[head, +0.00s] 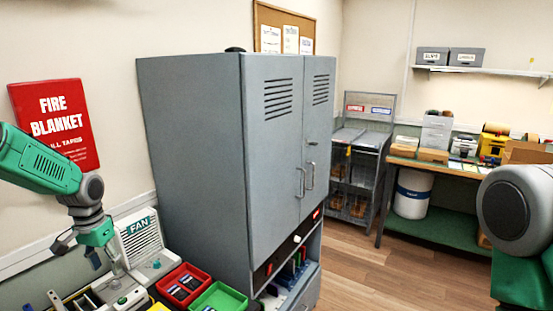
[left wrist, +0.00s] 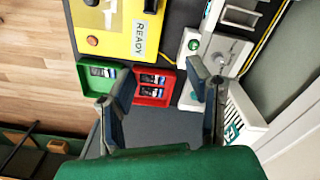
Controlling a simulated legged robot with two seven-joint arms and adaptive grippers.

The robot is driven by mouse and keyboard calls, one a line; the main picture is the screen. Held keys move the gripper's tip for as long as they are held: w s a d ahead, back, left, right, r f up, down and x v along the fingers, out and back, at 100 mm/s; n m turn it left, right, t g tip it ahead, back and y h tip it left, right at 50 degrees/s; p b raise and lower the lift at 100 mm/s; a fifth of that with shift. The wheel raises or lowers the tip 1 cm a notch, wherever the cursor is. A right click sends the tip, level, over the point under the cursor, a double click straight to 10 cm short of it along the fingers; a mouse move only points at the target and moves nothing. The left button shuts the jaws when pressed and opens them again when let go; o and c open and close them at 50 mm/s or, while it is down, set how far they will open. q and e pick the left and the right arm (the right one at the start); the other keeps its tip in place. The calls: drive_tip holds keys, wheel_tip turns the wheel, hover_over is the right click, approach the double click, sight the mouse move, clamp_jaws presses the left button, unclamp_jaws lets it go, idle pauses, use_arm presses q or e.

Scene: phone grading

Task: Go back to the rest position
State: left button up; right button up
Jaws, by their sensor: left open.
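My left gripper (head: 78,252) hangs at the lower left of the head view, above the bench with the fan and trays. In the left wrist view its two fingers (left wrist: 160,76) are spread wide, with nothing between them. Beyond the fingers lie a red tray (head: 193,268) with dark phone-like items, also in the left wrist view (left wrist: 168,101), and a green tray (head: 230,297) beside it, which shows in the left wrist view (left wrist: 87,84). My right arm shows only as a grey joint and green link at the right edge; its gripper is out of view.
A tall grey cabinet (head: 195,150) stands right beside the trays. A white FAN unit (head: 142,243) is behind them, against the wall. In the left wrist view a yellow box marked READY (left wrist: 110,35) lies past the trays. Open wooden floor (head: 350,275) spreads right of the cabinet.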

use_arm(q)
drive_tip(key=shift+h, duration=0.4)
drive_tip(key=s+d+f, duration=0.4)
drive_tip(key=s+f, duration=0.1)
drive_tip(key=f, duration=0.1)
drive_tip(key=s+d+f, duration=0.5)
drive_tip(key=s+f, duration=0.1)
drive_tip(key=s+d+f, duration=0.5)
drive_tip(key=f, duration=0.1)
drive_tip(key=shift+s+d, duration=0.15)
drive_tip(key=shift+s, duration=0.05)
drive_tip(key=s+d+f+n+y, duration=0.1)
drive_tip(key=s+d, duration=0.1)
drive_tip(key=s, duration=0.9)
drive_tip(key=s+d+f, duration=0.1)
drive_tip(key=s, duration=1)
drive_tip(key=w+d+f+b, duration=0.1)
drive_tip(key=w+f+b, duration=0.2)
drive_tip(key=f+b, duration=1.2)
drive_tip(key=shift+f+m+b, duration=0.3)
drive_tip(key=shift+f+b, duration=0.1)
drive_tip(key=shift+b, duration=0.8)
use_arm(e)
wheel_tip(320, 180, down, 17)
drive_tip(key=shift+w+a+f, duration=0.15)
drive_tip(key=shift+w+f, duration=0.05)
drive_tip(key=shift+w, duration=0.05)
